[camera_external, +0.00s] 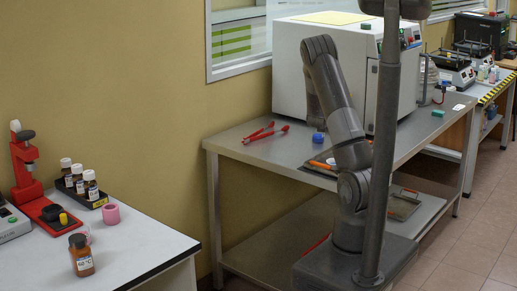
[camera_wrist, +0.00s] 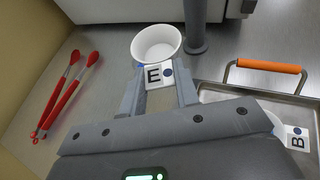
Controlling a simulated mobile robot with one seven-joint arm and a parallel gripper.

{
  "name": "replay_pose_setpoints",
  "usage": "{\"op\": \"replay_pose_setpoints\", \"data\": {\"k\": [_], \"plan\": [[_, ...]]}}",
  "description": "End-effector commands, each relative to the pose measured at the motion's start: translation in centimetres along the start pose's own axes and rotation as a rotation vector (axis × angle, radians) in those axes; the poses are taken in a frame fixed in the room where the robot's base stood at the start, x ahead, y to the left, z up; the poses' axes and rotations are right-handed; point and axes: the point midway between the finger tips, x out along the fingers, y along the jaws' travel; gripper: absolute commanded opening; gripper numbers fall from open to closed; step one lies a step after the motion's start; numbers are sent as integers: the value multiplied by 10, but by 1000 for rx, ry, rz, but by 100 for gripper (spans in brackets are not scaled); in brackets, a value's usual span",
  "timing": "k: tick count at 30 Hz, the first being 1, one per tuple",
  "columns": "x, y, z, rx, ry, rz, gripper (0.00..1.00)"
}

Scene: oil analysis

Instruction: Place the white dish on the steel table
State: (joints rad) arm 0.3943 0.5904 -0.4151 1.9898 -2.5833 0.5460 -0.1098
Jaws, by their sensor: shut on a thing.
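The white dish (camera_wrist: 157,42) is a small round bowl, seen in the wrist view just beyond my fingertips. It looks upright and empty. A white tag marked E (camera_wrist: 158,75) lies at its near side, between my fingers. My gripper (camera_wrist: 160,88) is shut on the dish at this tagged side. The grey steel table (camera_wrist: 112,65) lies below the dish; I cannot tell whether the dish touches it. The table also shows in the external view (camera_external: 235,145), where my arm hides the gripper and the dish.
Red tongs (camera_wrist: 68,92) lie left of my gripper. A metal tray (camera_wrist: 245,93) with an orange handle (camera_wrist: 268,66) lies to the right, with a tag marked B (camera_wrist: 297,139). A grey post (camera_wrist: 195,25) stands close behind the dish. A large white machine (camera_external: 300,70) occupies the table's back.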

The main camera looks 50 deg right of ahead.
Motion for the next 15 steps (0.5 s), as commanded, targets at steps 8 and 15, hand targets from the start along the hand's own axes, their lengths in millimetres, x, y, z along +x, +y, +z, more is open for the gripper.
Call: {"op": "replay_pose_setpoints", "data": {"k": [8, 15], "plan": [[55, -142, 22, 81, 0, -197, 6], [81, -223, 35, 118, -2, -281, 6]]}}
